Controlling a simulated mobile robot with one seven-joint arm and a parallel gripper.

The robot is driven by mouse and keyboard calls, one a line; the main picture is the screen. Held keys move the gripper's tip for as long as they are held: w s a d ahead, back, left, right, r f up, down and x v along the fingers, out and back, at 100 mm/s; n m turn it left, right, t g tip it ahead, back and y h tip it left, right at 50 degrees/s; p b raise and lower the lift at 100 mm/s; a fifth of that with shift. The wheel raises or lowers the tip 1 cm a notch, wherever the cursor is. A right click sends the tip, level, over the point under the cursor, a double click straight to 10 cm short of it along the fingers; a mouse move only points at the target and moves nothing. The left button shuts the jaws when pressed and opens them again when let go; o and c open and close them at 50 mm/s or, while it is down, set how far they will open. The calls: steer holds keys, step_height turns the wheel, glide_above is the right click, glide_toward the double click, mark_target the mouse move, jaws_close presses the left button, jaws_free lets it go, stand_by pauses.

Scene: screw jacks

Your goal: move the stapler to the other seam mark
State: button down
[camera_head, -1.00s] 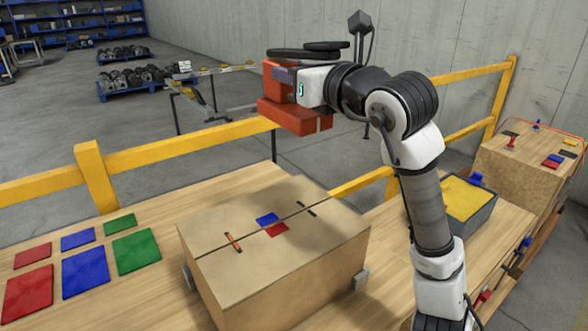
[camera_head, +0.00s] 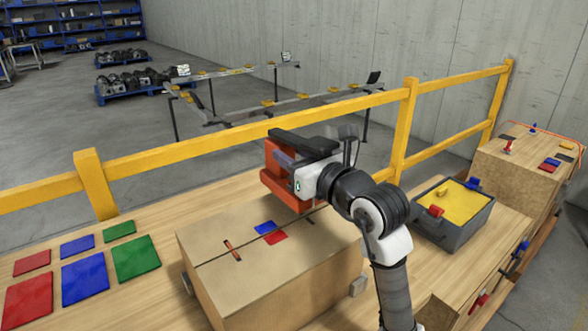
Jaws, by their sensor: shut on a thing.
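The stapler (camera_head: 283,190) is a red-orange body with black bars on top. My gripper (camera_head: 284,159) is shut on it; the fingertips are largely hidden. The stapler is upright over the far right part of the brown carton (camera_head: 270,294); I cannot tell whether it touches. A dark seam line crosses the carton's top. One seam mark (camera_head: 232,250), dark with orange, lies on the seam at the left. The other mark (camera_head: 311,219), dark, lies toward the right end, close below the stapler and wrist. A blue patch (camera_head: 266,227) and a red patch (camera_head: 275,238) lie between them.
Red, blue and green mats lie on the wooden bench (camera_head: 168,221) at left. A grey bin (camera_head: 452,240) with a yellow inside stands right of my arm. A yellow rail (camera_head: 220,137) runs behind the bench. Another carton (camera_head: 515,172) stands at the far right.

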steer(key=shift+f, duration=1.55)
steer(key=shift+f, duration=0.1)
steer(key=c, duration=0.9)
jaws_free()
steer(key=shift+f, duration=0.1)
steer(key=shift+r, duration=0.2)
steer(key=b+v, duration=0.3)
steer(key=v, duration=0.7)
steer(key=shift+s+d+f+b, duration=0.15)
steer(key=shift+s+d+b, duration=0.05)
steer(key=shift+s+b, duration=0.1)
steer(key=shift+s+d, duration=0.4)
steer(key=shift+s, duration=0.2)
